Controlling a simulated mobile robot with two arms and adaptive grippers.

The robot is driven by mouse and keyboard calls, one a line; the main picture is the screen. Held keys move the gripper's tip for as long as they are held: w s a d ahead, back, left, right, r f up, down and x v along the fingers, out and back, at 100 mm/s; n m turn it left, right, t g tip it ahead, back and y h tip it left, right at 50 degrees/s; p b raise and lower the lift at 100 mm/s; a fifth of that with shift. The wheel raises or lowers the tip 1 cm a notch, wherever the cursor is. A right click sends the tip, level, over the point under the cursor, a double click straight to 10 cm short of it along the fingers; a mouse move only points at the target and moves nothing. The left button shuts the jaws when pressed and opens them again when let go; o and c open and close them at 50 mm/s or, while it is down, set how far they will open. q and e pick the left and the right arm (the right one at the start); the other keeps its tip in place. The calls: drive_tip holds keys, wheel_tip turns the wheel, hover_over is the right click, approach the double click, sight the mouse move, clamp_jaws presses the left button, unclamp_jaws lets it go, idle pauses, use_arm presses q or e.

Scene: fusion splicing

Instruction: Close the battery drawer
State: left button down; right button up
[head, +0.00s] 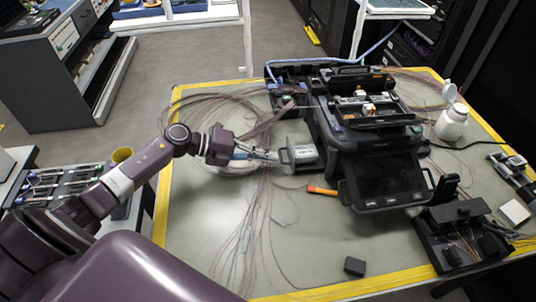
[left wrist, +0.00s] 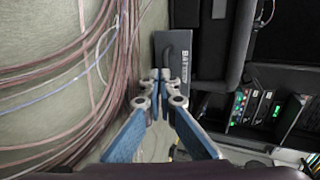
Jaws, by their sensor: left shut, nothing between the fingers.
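The battery drawer (head: 303,153) sticks out from the left side of the black fusion splicer (head: 375,150), with a dark handle on its outer end. In the left wrist view the drawer (left wrist: 184,62) shows a label starting "Batt" and the handle just beyond my fingertips. My left gripper (head: 274,155) is shut and empty, reaching in from the left and pointing at the drawer's handle end. In the left wrist view the fingertips (left wrist: 160,75) are together at the handle; I cannot tell whether they touch it. My right gripper is not in view.
Loose fibers (head: 240,120) lie across the table left of the splicer and under my left gripper. An orange tool (head: 322,190) lies in front of the drawer. A white bottle (head: 452,122) stands at the right.

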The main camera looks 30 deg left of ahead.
sight(296, 152)
use_arm(q)
drive_tip(key=w+d, duration=0.4)
drive_tip(key=d, duration=0.1)
drive_tip(key=w+d, duration=0.2)
drive_tip(key=d, duration=0.1)
drive_tip(key=shift+a, duration=0.1)
idle(0.4)
